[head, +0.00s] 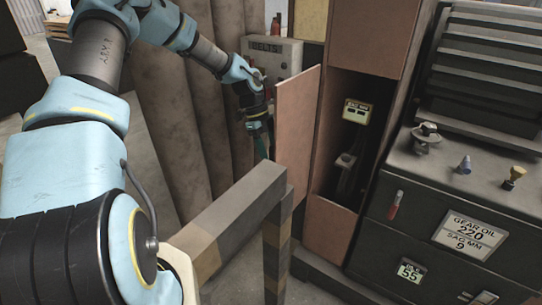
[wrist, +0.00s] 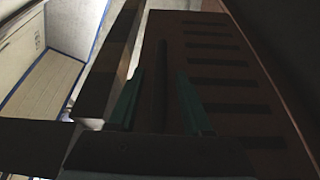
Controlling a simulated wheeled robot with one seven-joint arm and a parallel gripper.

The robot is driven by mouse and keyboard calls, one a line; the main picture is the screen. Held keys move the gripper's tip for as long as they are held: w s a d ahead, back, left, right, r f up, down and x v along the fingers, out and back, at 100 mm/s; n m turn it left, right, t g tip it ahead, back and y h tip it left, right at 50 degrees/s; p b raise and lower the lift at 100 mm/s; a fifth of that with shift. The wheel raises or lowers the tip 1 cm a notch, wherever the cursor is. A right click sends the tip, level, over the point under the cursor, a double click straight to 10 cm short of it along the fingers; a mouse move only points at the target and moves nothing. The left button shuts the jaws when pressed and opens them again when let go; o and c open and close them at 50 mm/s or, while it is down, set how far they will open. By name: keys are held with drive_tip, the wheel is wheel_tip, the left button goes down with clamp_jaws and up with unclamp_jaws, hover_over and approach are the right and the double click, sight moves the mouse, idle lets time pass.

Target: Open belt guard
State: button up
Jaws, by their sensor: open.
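The belt guard (head: 298,125) is a flat pinkish-brown panel, swung out from the left edge of a tall brown cabinet (head: 365,40). The cabinet's dark inside is uncovered. My gripper (head: 263,150) is on the left side of the panel, close to it; its fingertips are partly hard to see. In the wrist view, the guard's face (wrist: 215,70) fills the right side, with several dark slots. The teal fingers of my gripper (wrist: 160,105) are apart, with a dark upright bar (wrist: 160,75) showing between them. I cannot tell whether they touch it.
A striped rail (head: 235,205) stands in front, below the gripper. Tall brown rolls (head: 165,110) stand behind the arm. A grey box marked BELTS (head: 272,55) is behind. Inside the cabinet are a small labelled box (head: 357,111) and a lever (head: 345,162). A dark machine (head: 450,190) stands right.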

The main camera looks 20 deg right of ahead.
drive_tip(key=shift+r, duration=0.1)
drive_tip(key=b+v, duration=0.2)
drive_tip(key=v, duration=0.8)
drive_tip(key=shift+r+b, duration=0.25)
drive_tip(key=shift+b, duration=0.15)
drive_tip(key=shift+w+a, duration=0.15)
drive_tip(key=s+a+n+t, duration=0.1)
drive_tip(key=s+a+n, duration=0.4)
drive_tip(key=a+n, duration=0.4)
drive_tip(key=s+a+r+n+t+y, duration=0.1)
drive_tip(key=s+a+n+t, duration=0.1)
drive_tip(key=s+a+n, duration=0.3)
drive_tip(key=s+a+n+t+y, duration=0.1)
drive_tip(key=s+a+n, duration=0.4)
drive_tip(key=a+n, duration=0.8)
drive_tip(key=shift+r+n+t, duration=0.25)
drive_tip(key=shift+n+t, duration=0.45)
drive_tip(key=shift+n, duration=0.2)
